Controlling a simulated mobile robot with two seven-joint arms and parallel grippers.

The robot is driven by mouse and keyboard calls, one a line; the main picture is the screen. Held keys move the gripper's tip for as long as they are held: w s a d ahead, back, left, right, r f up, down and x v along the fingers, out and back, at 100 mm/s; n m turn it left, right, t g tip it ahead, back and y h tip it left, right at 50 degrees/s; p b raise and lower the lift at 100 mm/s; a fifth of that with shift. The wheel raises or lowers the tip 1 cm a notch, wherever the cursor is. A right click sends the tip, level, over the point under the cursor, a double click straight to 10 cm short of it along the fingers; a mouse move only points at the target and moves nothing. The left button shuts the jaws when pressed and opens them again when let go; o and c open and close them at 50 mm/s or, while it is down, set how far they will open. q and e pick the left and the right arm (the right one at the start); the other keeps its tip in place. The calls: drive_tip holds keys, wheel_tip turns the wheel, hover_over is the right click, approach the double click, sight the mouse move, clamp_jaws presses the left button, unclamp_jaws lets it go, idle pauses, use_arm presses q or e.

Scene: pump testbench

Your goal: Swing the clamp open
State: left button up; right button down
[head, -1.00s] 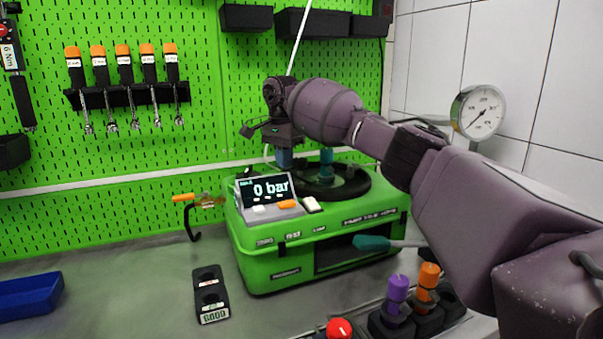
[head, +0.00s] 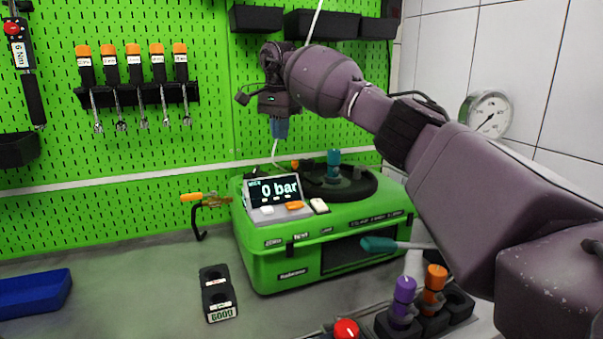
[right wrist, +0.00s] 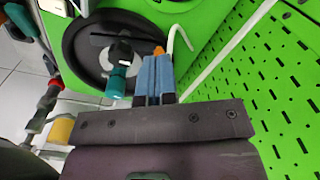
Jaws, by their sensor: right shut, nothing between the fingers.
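A black round plate (head: 358,190) sits on top of the green testbench (head: 262,240). A teal upright knob (head: 334,158) stands over it; in the right wrist view the knob (right wrist: 117,82) joins a dark bar across the plate, which looks like the clamp. How the clamp is fastened is not clear. My right gripper (head: 279,136) hangs above the back left of the plate, left of the knob and apart from it. Its blue fingers (right wrist: 153,76) are shut and empty. My left gripper is not in view.
A display reading 0 bar (head: 273,190) stands on the testbench's front left. A white hose (right wrist: 180,38) rises beside the plate. An orange-handled valve (head: 192,197) is left of the testbench. A pressure gauge (head: 487,114) hangs at right. The air above the plate's right side is free.

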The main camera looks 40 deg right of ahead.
drive_tip(key=shift+s+d+r, duration=0.1)
drive_tip(key=shift+d+r, duration=0.55)
drive_tip(key=shift+r, duration=0.05)
drive_tip(key=shift+f, duration=0.1)
